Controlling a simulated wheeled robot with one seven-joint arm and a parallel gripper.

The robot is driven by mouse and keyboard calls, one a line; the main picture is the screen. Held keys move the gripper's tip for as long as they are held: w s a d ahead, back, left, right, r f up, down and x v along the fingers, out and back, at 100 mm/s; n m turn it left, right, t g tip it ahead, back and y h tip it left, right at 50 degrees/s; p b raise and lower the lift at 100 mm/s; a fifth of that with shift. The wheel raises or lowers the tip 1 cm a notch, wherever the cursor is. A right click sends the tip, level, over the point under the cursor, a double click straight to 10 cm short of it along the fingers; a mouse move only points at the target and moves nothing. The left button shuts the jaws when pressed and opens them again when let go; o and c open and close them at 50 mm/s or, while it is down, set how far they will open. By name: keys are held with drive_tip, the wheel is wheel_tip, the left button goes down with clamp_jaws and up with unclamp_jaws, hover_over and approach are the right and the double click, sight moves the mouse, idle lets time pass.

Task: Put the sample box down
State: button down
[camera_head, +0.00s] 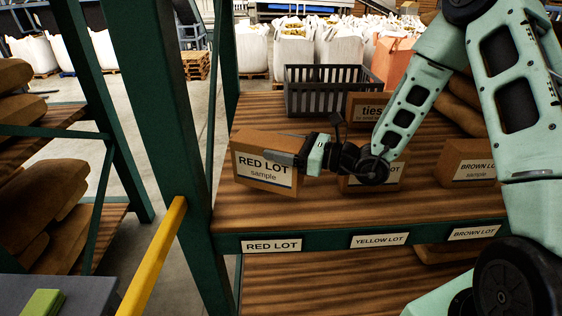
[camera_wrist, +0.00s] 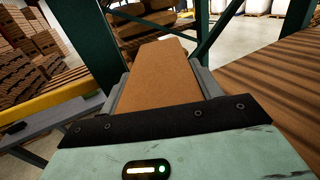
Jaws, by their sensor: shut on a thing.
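The sample box (camera_head: 258,180) is brown cardboard with a white "RED LOT sample" label. My gripper (camera_head: 285,158) is shut on it from the right, one finger lying across its labelled front. The box is slightly tilted, at the left end of the wooden shelf (camera_head: 330,208), above the "RED LOT" tag (camera_head: 272,246) on the shelf edge. I cannot tell whether its base touches the boards. In the wrist view the box (camera_wrist: 160,75) fills the space between both fingers, and its label is hidden.
A sample box (camera_head: 362,188) stands partly hidden behind my gripper, above the "YELLOW LOT" tag (camera_head: 379,240). A "BROWN LOT" box (camera_head: 468,164) stands to the right. Behind are a dark crate (camera_head: 310,92) and a "ties" box (camera_head: 368,112). A green post (camera_head: 165,110) is close on the left.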

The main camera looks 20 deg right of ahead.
drive_tip(key=shift+f+p, duration=0.3)
drive_tip(key=shift+f, duration=1.85)
drive_tip(key=shift+c, duration=1.6)
unclamp_jaws()
drive_tip(key=shift+f, duration=0.15)
drive_tip(key=shift+r, duration=0.25)
drive_tip(key=shift+s+d+f, duration=0.15)
drive_tip(key=shift+s+d, duration=0.1)
drive_tip(key=shift+d, duration=0.05)
drive_tip(key=b+v, duration=0.3)
drive_tip(key=v, duration=0.8)
drive_tip(key=shift+s, duration=0.15)
drive_tip(key=shift+d, duration=0.1)
